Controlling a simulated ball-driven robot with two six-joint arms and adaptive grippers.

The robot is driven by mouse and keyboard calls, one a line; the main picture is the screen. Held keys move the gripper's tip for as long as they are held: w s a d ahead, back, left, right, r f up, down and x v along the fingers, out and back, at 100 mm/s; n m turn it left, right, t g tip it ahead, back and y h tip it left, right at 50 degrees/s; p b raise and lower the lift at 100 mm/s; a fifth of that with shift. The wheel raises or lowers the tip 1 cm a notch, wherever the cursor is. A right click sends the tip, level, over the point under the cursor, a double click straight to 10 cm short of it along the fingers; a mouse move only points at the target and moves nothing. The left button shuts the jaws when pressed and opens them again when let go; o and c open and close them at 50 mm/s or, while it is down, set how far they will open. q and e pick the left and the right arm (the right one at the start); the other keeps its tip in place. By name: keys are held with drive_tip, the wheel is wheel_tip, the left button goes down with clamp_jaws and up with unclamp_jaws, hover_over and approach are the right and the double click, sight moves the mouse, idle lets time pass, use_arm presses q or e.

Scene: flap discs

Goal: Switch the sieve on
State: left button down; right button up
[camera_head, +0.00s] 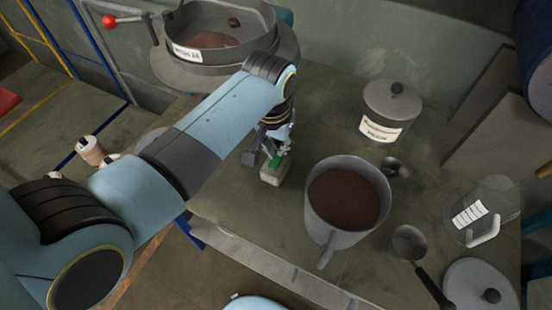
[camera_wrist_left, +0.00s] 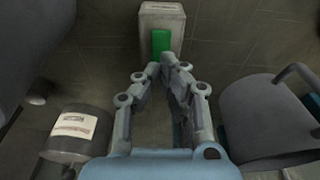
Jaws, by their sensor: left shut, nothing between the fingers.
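The sieve (camera_head: 232,74) is a round grey drum with a white label and brown powder inside, at the top left of the head view. A small pale switch box (camera_head: 270,177) with a green button stands on the bench near its front edge. The box (camera_wrist_left: 162,10) and its green button (camera_wrist_left: 161,42) also show at the top of the wrist view. My left gripper (camera_head: 280,148) is shut and empty, its fingertips (camera_wrist_left: 162,70) close to the green button. I cannot tell whether they touch it. My right gripper is not in view.
A grey jug (camera_head: 376,168) of brown powder stands right of the gripper. A lidded, labelled pot (camera_head: 388,102) stands behind it. Scoops (camera_head: 408,243), a round lid (camera_head: 479,287) and a clear jug (camera_head: 490,205) lie to the right. A red-knobbed lever (camera_head: 109,20) sticks out beside the sieve.

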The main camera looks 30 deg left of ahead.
sight(277, 158)
use_arm(q)
drive_tip(key=shift+s+f+b, duration=0.1)
drive_tip(key=shift+f+b, duration=0.4)
drive_tip(key=shift+f, duration=0.4)
idle(0.3)
drive_tip(key=shift+r+p, duration=0.8)
drive_tip(key=shift+p, duration=0.2)
drive_tip(key=shift+r+p, duration=0.5)
drive_tip(key=shift+r, duration=2.2)
